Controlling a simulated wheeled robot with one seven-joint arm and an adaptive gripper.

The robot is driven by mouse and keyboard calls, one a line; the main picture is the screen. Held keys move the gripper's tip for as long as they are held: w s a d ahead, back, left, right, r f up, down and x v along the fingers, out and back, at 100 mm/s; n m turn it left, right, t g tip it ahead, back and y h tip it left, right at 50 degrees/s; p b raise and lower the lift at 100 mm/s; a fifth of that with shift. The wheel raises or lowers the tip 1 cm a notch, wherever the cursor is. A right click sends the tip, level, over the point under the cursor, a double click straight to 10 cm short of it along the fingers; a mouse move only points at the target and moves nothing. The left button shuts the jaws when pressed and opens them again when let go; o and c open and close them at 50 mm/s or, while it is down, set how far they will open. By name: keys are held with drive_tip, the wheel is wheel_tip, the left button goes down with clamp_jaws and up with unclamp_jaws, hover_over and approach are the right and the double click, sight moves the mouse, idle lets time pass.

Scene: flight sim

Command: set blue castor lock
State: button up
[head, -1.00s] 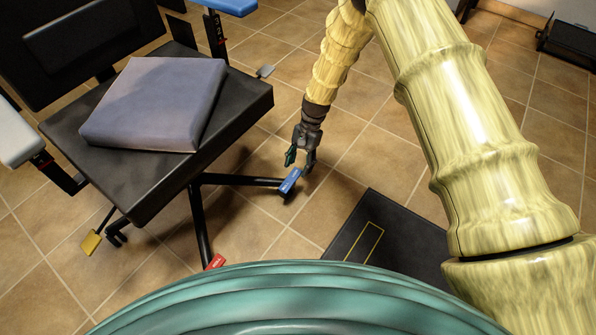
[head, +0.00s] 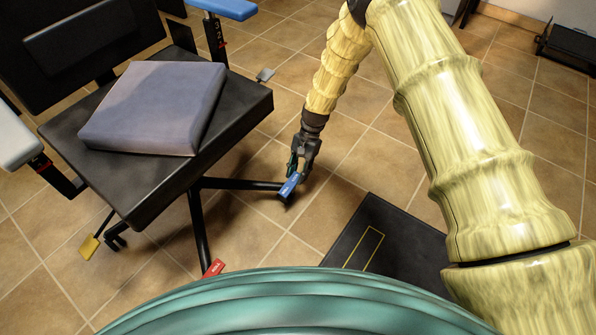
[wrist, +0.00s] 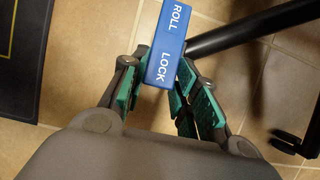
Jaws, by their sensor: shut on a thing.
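The blue castor lock (head: 289,186) is a small blue tab at the end of a black leg of the chair base, low over the tiled floor. In the wrist view the blue lock (wrist: 168,40) shows white words ROLL and LOCK, with LOCK nearer my gripper. My gripper (head: 299,171) reaches down to the tab from above. In the wrist view its green-padded fingers (wrist: 162,88) stand on either side of the tab's LOCK end and are shut on it. The castor wheel beneath the tab is hidden.
The black chair (head: 230,120) carries a grey cushion (head: 155,108). A red tab (head: 214,268), a yellow tab (head: 89,246) and a grey tab (head: 265,75) sit on other legs. A black mat (head: 400,240) with a yellow outline lies on the floor, right of the blue lock.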

drive_tip(key=shift+w+d+f+g+y+p, duration=0.15)
drive_tip(key=shift+f+g+y+p, duration=0.25)
drive_tip(key=shift+g+y+p, duration=0.4)
drive_tip(key=shift+f+g+y+b, duration=0.45)
drive_tip(key=shift+f+g+y, duration=0.15)
drive_tip(key=shift+g, duration=0.5)
drive_tip(key=o, duration=1)
drive_tip(key=shift+w+r, duration=0.1)
drive_tip(key=shift+w, duration=0.05)
drive_tip(key=v, duration=1.1)
drive_tip(key=shift+w+d+r, duration=0.15)
drive_tip(key=shift+w+r, duration=0.05)
drive_tip(key=shift+w, duration=0.05)
